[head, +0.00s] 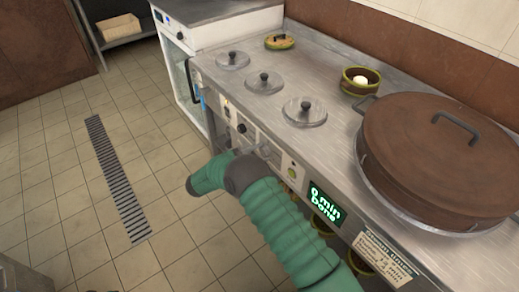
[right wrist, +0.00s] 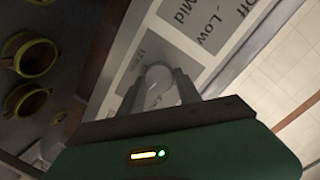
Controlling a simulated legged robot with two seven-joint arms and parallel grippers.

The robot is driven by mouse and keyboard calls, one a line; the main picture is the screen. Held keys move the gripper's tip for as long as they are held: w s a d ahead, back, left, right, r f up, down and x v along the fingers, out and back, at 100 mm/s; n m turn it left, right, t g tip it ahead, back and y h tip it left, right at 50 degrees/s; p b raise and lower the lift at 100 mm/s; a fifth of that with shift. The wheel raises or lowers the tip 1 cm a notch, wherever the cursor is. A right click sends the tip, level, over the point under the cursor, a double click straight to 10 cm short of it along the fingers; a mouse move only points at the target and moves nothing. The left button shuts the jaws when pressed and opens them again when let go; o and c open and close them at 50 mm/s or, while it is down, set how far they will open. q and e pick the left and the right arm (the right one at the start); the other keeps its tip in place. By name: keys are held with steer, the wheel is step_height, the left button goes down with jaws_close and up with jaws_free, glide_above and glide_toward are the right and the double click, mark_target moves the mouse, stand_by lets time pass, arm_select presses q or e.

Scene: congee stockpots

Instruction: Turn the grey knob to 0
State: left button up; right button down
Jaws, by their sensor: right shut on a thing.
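The grey knob (right wrist: 158,78) shows in the right wrist view as a pale round knob on a light panel. My right gripper (right wrist: 160,84) is shut on it, one dark finger on each side. The fingers hide its edges, and I cannot tell which mark it points to. In the head view my green right arm (head: 290,230) reaches the counter's front panel and hides part of it. My left gripper is not in view.
A lit display (head: 327,203) reads "0 min" on its first line. Black knobs (head: 241,128) sit farther along the panel. Printed labels "Off", "Low" and "Mid" (right wrist: 205,25) are near the gripper. A large brown lidded pot (head: 430,150) stands on the counter.

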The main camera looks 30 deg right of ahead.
steer(key=n, duration=0.6)
steer(key=n+g+h, duration=0.1)
steer(key=n, duration=0.5)
steer(key=f+n+g+b, duration=0.1)
steer(key=n, duration=0.5)
steer(key=shift+w+a+n, duration=0.15)
steer(key=shift+w+n, duration=0.15)
stand_by(0.3)
steer(key=c, duration=1.2)
jaws_free()
steer(key=o, duration=0.4)
steer(key=shift+w, duration=0.1)
steer(key=shift+c, duration=0.2)
steer(key=shift+r+g, duration=0.15)
steer(key=shift+g, duration=0.25)
